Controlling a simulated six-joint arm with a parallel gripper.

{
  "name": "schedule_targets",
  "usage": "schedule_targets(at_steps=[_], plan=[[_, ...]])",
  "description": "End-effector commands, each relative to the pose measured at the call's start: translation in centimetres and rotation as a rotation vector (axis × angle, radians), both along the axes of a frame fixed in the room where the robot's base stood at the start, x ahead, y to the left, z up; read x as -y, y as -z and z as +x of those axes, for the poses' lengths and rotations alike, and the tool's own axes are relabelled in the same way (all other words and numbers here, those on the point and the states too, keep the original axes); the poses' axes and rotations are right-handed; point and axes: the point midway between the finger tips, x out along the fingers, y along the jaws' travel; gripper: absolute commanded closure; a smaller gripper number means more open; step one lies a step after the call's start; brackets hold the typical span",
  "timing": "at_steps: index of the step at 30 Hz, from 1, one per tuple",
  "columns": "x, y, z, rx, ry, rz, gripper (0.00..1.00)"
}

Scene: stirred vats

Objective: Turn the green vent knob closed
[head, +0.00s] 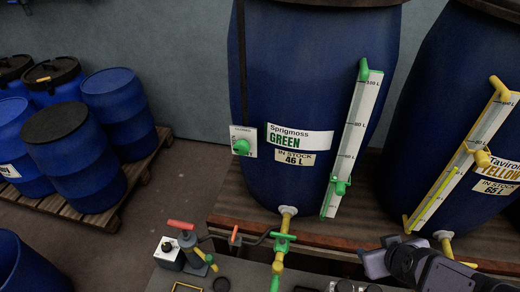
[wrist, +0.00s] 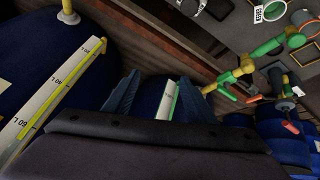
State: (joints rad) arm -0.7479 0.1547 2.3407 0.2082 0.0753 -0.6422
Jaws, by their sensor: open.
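The green vent knob (head: 241,146) sits on a small white plate (head: 250,136) on the front left of the blue Sprigmoss GREEN vat (head: 290,90). The plate's print is too small to read surely, so I cannot tell the knob's setting. My gripper (head: 378,262) is low at the right in the head view, well right of and below the knob. In the wrist view its two fingers (wrist: 157,95) stand apart with nothing held, and a green-edged white gauge strip (wrist: 169,100) shows beyond them. I cannot make out the knob in the wrist view.
A gauge (head: 352,145) with green fittings runs up the vat's right side. A green-handled valve (head: 283,242) juts out below. The yellow-labelled vat (head: 440,120) stands at right. A bench (head: 225,268) with a red-handled tool (head: 182,225) lies in front. Blue barrels (head: 112,95) stand left.

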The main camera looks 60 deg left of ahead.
Motion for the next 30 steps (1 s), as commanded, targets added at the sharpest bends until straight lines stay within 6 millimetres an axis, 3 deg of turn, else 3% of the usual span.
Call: schedule_targets(at_steps=[1, 3, 8, 12, 15, 19, 24, 30], plan=[[-3.7, -0.6, -1.2, 0.057, -0.111, 0.013, 0.49], [-8.0, -1.4, -2.8, 0.144, -0.243, 0.034, 0.49], [-16.2, -3.2, -7.5, 0.324, -0.476, 0.095, 0.49], [-23.7, -6.2, -10.2, 0.377, -0.313, 0.359, 0.49], [-27.6, -8.7, -13.3, 0.402, -0.19, 0.542, 0.49], [-30.0, -11.1, -17.1, 0.417, -0.038, 0.733, 0.49], [-30.2, -12.6, -20.9, 0.426, 0.11, 0.886, 0.49], [-29.6, -13.3, -22.7, 0.433, 0.191, 0.955, 0.49]])
